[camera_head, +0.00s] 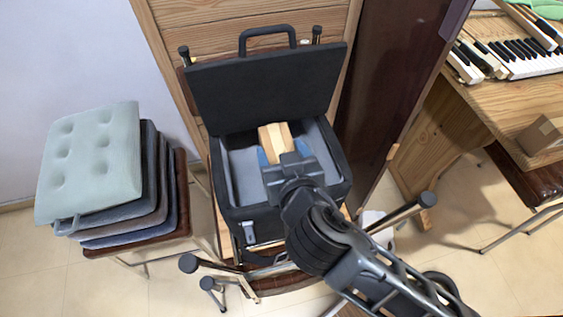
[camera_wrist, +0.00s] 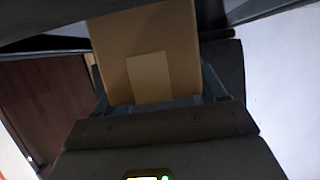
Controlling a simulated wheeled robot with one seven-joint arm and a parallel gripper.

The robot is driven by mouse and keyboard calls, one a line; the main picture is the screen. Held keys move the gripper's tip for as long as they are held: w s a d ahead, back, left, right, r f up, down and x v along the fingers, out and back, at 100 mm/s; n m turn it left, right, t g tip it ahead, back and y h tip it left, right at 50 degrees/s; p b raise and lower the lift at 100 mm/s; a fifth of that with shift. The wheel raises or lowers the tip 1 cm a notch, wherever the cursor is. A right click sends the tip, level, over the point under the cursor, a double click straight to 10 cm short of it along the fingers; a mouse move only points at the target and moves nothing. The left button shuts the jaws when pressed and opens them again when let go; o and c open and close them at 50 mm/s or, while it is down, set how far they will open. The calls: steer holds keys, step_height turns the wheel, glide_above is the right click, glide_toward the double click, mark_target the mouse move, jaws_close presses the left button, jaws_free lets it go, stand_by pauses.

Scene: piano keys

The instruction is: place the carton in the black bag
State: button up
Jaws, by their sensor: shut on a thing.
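The carton (camera_head: 275,136) is a tan box with a paler strip. My gripper (camera_head: 273,157) is shut on it, with a blue finger on each side. The black bag (camera_head: 340,165) stands open on a chair, its lid raised at the back and its lining grey. In the head view the carton and fingers are over the bag's opening, towards the lid; whether the carton touches the bottom I cannot tell. In the wrist view the carton (camera_wrist: 150,45) sits between the fingers, with dark bag parts around it. My gripper hides part of the bag's inside.
A stack of cushions (camera_head: 92,165) rests on a chair to the left. A wooden desk with piano keys (camera_head: 520,60) is at the right, with a brown box (camera_head: 540,135) near its edge. A dark panel (camera_head: 390,90) stands close on the bag's right.

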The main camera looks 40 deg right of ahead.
step_height(320, 180, down, 4)
steer(key=shift+r, duration=0.1)
steer(key=shift+w+f, duration=0.2)
steer(key=shift+f, duration=0.1)
steer(key=shift+d+f, duration=0.1)
steer(key=shift+f+b, duration=0.3)
steer(key=shift+b, duration=0.1)
steer(key=shift+f+b, duration=0.25)
steer(key=shift+b, duration=0.05)
